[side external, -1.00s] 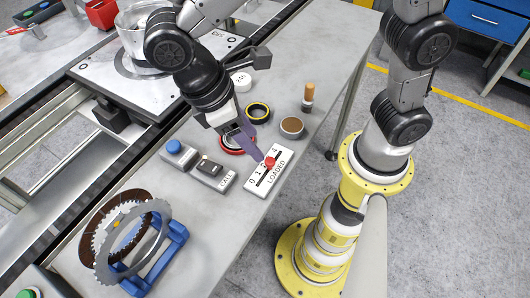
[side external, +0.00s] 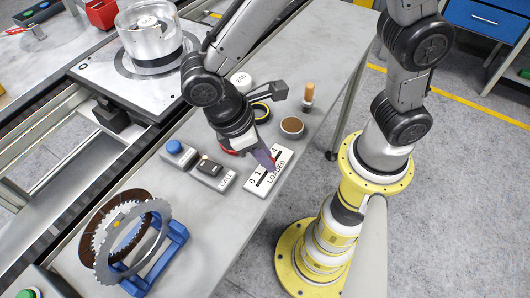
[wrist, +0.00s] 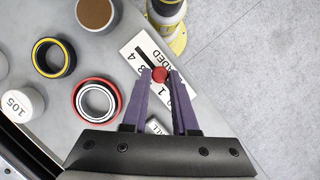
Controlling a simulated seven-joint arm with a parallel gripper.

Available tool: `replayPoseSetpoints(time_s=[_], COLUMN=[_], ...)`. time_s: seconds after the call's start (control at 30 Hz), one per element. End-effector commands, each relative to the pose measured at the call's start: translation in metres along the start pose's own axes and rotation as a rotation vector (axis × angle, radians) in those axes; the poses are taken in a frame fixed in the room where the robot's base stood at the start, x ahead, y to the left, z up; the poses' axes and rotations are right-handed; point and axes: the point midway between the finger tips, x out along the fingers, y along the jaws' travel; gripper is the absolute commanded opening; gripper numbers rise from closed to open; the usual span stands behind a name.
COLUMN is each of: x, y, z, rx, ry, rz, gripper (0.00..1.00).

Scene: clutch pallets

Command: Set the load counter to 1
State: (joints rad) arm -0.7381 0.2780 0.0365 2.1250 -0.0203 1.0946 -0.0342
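The load counter is a white plate (side external: 254,187) marked LOADED, with a numbered scale, a dark slot and a red knob. It lies near the table edge, and the wrist view shows it too (wrist: 131,46). The red knob (wrist: 159,75) sits along the slot between the 1 and the 3; the left finger hides part of the scale there. My gripper (wrist: 159,72) is open, its purple fingertips on either side of the knob with little gap. In the side view my gripper (side external: 268,161) covers the middle of the plate and most of the knob.
A CALL switch box (side external: 212,174) and a blue button box (side external: 177,152) stand left of the counter. A red-edged ring (wrist: 97,98), a yellow-edged ring (wrist: 54,59) and a brown-topped cup (side external: 291,127) are close by. A blue stand (side external: 168,247) holds discs in front.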

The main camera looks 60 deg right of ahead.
Motion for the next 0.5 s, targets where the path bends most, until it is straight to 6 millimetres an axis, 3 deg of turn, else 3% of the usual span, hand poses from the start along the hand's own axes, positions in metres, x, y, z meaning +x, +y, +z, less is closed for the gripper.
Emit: replayPoseSetpoints(time_s=[0.03,0.13,0.5], x=[-0.0002,-0.0003,-0.0006], y=[0.0000,0.0000,0.0000], z=[-0.0001,-0.0001,-0.0001], rx=[0.000,0.000,0.000], ry=[0.000,0.000,0.001], rz=[0.000,0.000,0.000], gripper=[0.15,0.00,0.00])
